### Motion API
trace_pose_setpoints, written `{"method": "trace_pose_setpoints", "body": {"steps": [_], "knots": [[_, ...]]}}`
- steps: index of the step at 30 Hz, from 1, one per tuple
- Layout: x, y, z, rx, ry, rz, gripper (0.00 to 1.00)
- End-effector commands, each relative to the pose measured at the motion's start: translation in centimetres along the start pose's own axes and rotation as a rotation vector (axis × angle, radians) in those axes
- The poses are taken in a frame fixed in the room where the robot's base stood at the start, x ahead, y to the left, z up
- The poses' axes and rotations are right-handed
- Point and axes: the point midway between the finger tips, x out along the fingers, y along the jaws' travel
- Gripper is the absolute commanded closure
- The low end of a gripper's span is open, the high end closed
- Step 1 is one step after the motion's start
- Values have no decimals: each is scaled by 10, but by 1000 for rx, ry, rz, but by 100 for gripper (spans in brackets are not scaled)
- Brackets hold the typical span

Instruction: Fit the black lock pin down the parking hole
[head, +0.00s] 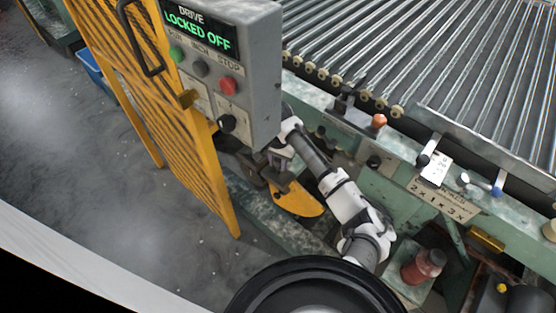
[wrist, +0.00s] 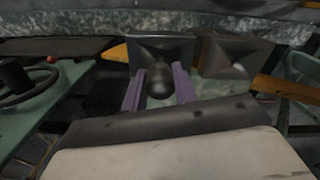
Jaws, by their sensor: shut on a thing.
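My gripper (head: 279,158) is low beside the green machine frame, just under the grey control box, partly hidden by its own arm in the head view. In the wrist view its two purple fingers (wrist: 159,90) are shut on a round black knob (wrist: 159,83), which looks like the top of the black lock pin. The pin's shaft and tip are hidden. Two dark square, funnel-like pieces stand just beyond the fingers, one behind the knob (wrist: 160,52) and one to its right (wrist: 236,55). I cannot make out the parking hole in either view.
The grey control box (head: 262,75) reads "DRIVE LOCKED OFF". A yellow guard (head: 150,95) stands left of it. An orange-yellow part (head: 297,201) lies below my gripper. The roller bed (head: 400,60) fills the back right. A red bottle (head: 423,266) stands at the lower right.

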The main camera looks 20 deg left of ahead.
Motion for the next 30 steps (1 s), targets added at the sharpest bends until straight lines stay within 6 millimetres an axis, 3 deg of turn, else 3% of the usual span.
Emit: {"method": "trace_pose_setpoints", "body": {"steps": [30], "knots": [[26,0,0,1,0,-1,95]]}}
